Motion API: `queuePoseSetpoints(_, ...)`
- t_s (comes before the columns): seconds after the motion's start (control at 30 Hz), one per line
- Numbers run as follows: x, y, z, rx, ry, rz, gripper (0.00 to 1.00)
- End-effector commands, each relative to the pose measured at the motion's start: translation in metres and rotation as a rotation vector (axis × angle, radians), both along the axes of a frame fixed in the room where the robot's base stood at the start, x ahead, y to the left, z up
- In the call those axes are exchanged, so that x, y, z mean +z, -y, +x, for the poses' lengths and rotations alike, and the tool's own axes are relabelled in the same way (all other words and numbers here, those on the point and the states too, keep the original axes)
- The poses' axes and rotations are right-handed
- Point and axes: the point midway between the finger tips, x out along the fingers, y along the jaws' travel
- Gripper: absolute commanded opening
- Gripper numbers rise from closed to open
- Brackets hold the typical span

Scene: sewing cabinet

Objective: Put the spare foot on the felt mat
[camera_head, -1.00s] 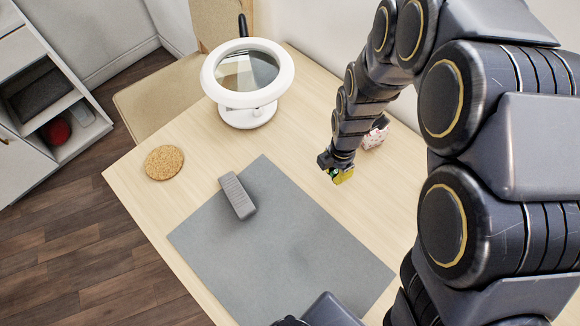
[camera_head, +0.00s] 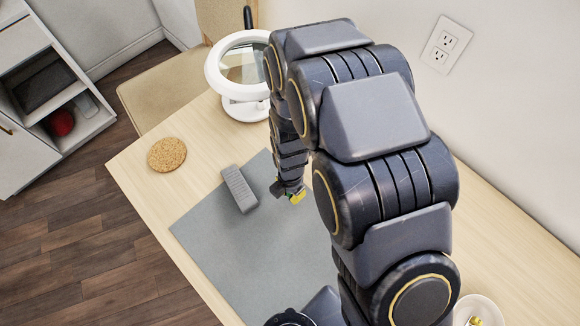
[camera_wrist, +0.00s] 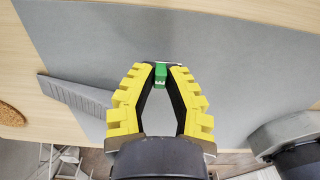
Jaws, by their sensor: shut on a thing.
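My gripper (camera_head: 297,196) is shut on a small green piece (camera_wrist: 160,76), which I take to be the spare foot, with a thin pale strip at its far side. The yellow fingers meet around it in the wrist view. In the head view the fingertips appear over the upper right part of the grey felt mat (camera_head: 235,240). The mat also fills much of the wrist view (camera_wrist: 235,70) behind the fingers. The height above the mat is hard to tell. My arm hides the mat's right side in the head view.
A grey ridged block (camera_head: 239,188) lies on the mat, left of my gripper. A cork coaster (camera_head: 167,154) and a white ring magnifier lamp (camera_head: 241,108) stand on the wooden table beyond the mat. A white bowl (camera_head: 479,309) with gold bits is at bottom right. The mat's front area looks clear.

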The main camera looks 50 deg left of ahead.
Motion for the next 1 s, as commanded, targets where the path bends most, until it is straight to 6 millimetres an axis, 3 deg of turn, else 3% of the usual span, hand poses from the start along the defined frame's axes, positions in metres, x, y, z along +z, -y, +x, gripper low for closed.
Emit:
queuePoseSetpoints(0.13,-0.016,0.001,0.0,0.001,0.0,-0.001,0.0)
queuePoseSetpoints(0.47,-0.019,0.0,0.0,0.001,0.001,0.0,0.0)
queuePoseSetpoints(0.53,-0.02,0.0,0.0,0.001,0.001,0.0,0.26)
queuePoseSetpoints(0.57,-0.02,0.0,0.0,0.001,0.001,0.0,0.34)
queuePoseSetpoints(1.0,-0.012,0.0,0.0,0.0,0.001,0.001,0.34)
